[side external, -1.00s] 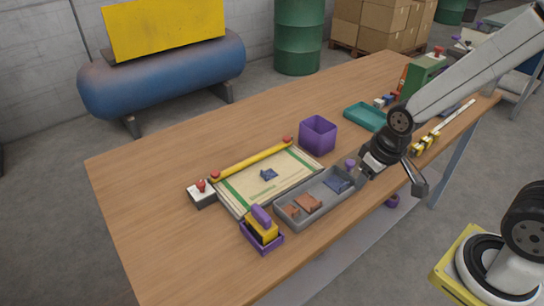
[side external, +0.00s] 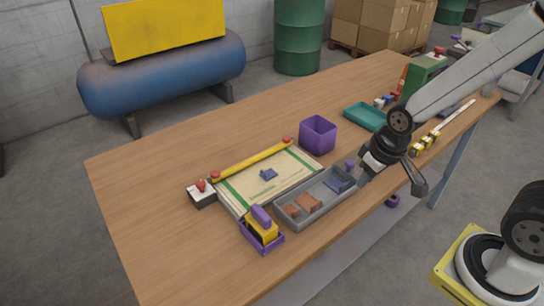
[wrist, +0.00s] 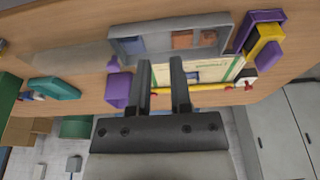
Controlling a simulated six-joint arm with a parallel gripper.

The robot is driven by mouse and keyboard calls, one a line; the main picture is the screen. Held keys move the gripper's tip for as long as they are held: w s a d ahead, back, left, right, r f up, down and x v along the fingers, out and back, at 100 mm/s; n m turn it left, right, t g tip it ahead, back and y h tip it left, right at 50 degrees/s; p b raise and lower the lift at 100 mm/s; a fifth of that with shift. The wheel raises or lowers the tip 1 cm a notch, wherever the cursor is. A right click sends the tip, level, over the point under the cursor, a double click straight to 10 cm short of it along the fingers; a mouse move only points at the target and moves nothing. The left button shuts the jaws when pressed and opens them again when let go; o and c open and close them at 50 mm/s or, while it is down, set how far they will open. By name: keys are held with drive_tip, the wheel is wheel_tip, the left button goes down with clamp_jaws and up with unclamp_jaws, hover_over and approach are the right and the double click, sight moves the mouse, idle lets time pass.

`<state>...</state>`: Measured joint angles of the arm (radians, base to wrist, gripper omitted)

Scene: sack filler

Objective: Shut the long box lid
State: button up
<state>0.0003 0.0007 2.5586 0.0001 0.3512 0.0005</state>
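The long grey box (side external: 318,211) lies near the table's front edge, open on top. Brown pieces (side external: 305,203) and a blue piece (side external: 337,184) show inside it. In the wrist view the box (wrist: 121,48) is at the top, with a purple knob (wrist: 112,65) by its left end. A faint grey strip (wrist: 65,62) extends left from that end; it may be the lid, but I cannot tell. The knob also shows in the side view (side external: 350,165). My gripper (wrist: 160,64) is open, with an empty gap between its fingers, near the knob end of the box.
A purple bin (side external: 318,136) and a teal tray (side external: 364,117) stand behind. A framed sheet with a yellow bar (side external: 252,160) lies beside the box. A purple holder with a yellow block (side external: 262,232) is at the box's left end. Bare table lies at the left.

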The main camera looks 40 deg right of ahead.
drive_tip(key=shift+w+d, duration=0.1)
drive_tip(key=shift+w, duration=0.05)
clamp_jaws()
drive_tip(key=w+d+m+g+y, duration=0.3)
drive_tip(key=w+d+m, duration=0.9)
drive_tip(key=w+d, duration=0.5)
drive_tip(key=d+g, duration=0.1)
drive_tip(key=d, duration=0.2)
drive_tip(key=shift+d+r+g+y, duration=0.25)
drive_tip(key=shift+g+y, duration=0.15)
